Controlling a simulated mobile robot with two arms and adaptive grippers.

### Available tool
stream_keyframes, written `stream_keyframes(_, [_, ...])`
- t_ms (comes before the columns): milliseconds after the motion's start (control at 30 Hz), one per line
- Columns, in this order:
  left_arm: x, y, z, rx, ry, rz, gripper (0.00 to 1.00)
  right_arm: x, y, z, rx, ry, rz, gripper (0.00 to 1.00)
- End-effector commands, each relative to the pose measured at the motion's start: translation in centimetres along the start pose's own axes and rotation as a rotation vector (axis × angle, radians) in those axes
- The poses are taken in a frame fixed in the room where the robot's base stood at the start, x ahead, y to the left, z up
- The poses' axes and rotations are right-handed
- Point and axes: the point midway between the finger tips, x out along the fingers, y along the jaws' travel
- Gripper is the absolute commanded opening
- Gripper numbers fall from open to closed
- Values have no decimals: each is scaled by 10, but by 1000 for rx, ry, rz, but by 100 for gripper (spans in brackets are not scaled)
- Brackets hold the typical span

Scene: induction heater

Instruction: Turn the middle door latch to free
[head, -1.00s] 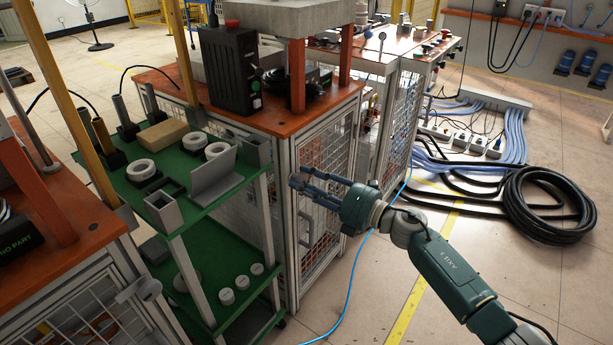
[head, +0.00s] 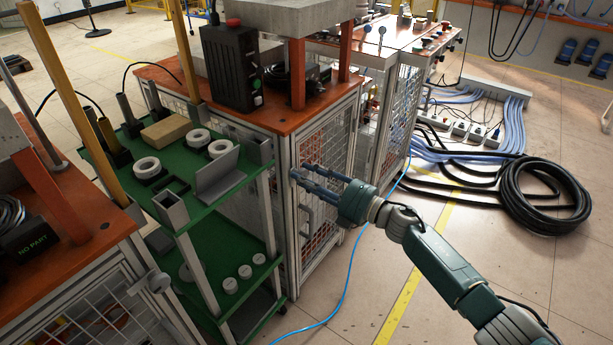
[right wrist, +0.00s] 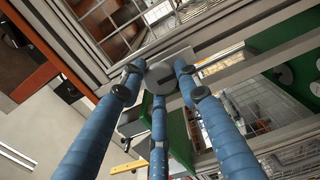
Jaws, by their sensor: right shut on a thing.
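The middle door latch (right wrist: 162,78) is a round grey knob on the cabinet's metal frame. It shows between my fingertips in the right wrist view, with a dark slot on its face. My right gripper (right wrist: 158,78) has three blue fingers shut around the knob's rim. In the head view my right gripper (head: 299,174) reaches from the right to the corner post of the middle cabinet (head: 288,210), and its fingers largely hide the latch there. The mesh door (head: 325,160) of that cabinet looks closed. My left gripper is not in view.
A green shelf cart (head: 215,250) with grey parts stands just left of the door. A blue cable (head: 346,285) runs over the floor below my arm. A black cable coil (head: 545,205) lies at right.

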Motion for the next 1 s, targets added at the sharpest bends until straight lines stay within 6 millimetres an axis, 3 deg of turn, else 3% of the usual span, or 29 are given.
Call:
stream_keyframes(33, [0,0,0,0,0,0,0,-1,6,10,1,-20,7,6])
stream_keyframes(300, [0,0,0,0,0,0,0,-2,6,10,1,-20,7,6])
stream_keyframes(333, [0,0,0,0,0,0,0,-2,6,10,1,-20,7,34])
stream_keyframes(433, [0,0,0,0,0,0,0,-2,5,9,0,-17,5,51])
stream_keyframes(767, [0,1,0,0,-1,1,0,-4,2,4,0,-10,2,51])
stream_keyframes(1000, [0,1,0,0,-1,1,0,-42,0,5,0,-12,-1,51])
